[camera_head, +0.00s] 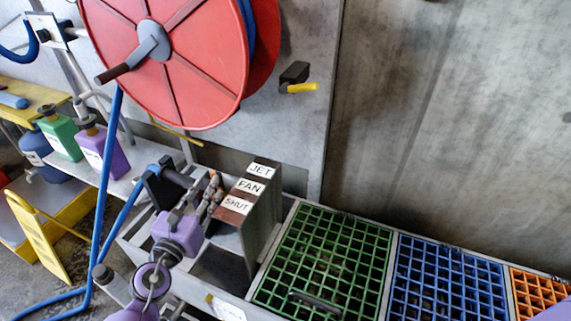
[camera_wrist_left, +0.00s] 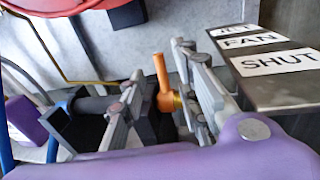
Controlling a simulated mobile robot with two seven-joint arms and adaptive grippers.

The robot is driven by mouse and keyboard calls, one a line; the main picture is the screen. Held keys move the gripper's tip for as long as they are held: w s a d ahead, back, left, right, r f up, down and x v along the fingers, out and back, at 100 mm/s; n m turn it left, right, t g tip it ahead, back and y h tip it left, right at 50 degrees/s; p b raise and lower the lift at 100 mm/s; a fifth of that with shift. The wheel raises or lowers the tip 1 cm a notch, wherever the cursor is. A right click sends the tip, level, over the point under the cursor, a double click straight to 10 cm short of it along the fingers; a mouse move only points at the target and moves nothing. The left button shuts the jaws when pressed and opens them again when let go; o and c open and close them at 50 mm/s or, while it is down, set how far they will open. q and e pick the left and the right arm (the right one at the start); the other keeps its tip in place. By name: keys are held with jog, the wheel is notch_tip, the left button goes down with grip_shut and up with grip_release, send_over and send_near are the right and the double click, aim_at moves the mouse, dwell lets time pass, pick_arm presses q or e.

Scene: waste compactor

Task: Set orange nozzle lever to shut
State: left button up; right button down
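The orange nozzle lever (camera_wrist_left: 162,84) stands nearly upright in the left wrist view, on a nozzle with a brass-coloured part. My left gripper (camera_wrist_left: 158,88) is open, with one finger on each side of the lever. The right finger is close to it; I cannot tell whether it touches. In the head view my left gripper (camera_head: 211,194) is beside the label panel and largely hides the lever. The panel carries the labels JET (camera_head: 261,170), FAN (camera_head: 249,186) and SHUT (camera_head: 237,205). The SHUT label (camera_wrist_left: 278,62) is nearest in the left wrist view. My right gripper is not in view.
A red hose reel (camera_head: 190,75) hangs above, with a blue hose (camera_head: 105,190) running down left. Green (camera_head: 325,262), blue (camera_head: 445,280) and orange (camera_head: 538,290) grates lie to the right. Purple and green bottles (camera_head: 62,137) stand on the left shelf.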

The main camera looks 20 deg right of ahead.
pick_arm(q)
jog(key=shift+x, duration=1.45)
grip_shut()
